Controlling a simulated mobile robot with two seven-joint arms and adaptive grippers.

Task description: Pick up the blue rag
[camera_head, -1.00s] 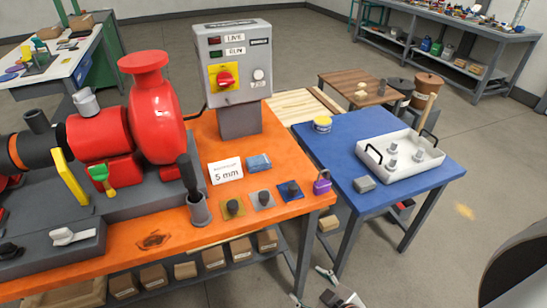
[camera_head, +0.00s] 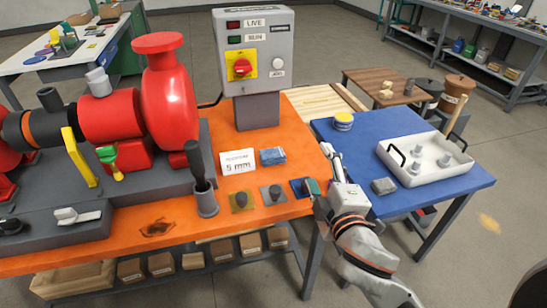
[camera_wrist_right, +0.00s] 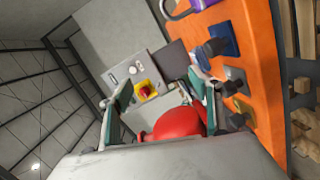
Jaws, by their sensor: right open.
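The blue rag (camera_head: 272,156) lies folded small and flat on the orange bench top (camera_head: 225,212), just right of the white "5 mm" card (camera_head: 237,162). My right gripper (camera_head: 318,170) is open and empty at the bench's right edge, to the right of the rag and apart from it. In the right wrist view its two fingers (camera_wrist_right: 160,92) stand apart with nothing between them. I cannot make out the rag for sure in that view. My left gripper is not in view.
A grey control box (camera_head: 255,50) stands behind the rag. The pump (camera_head: 168,90) and an upright tool in a grey cup (camera_head: 205,200) are to the left. Several knobbed plates (camera_head: 271,194) sit in front. A blue table (camera_head: 400,205) with a white tray (camera_head: 440,166) is at right.

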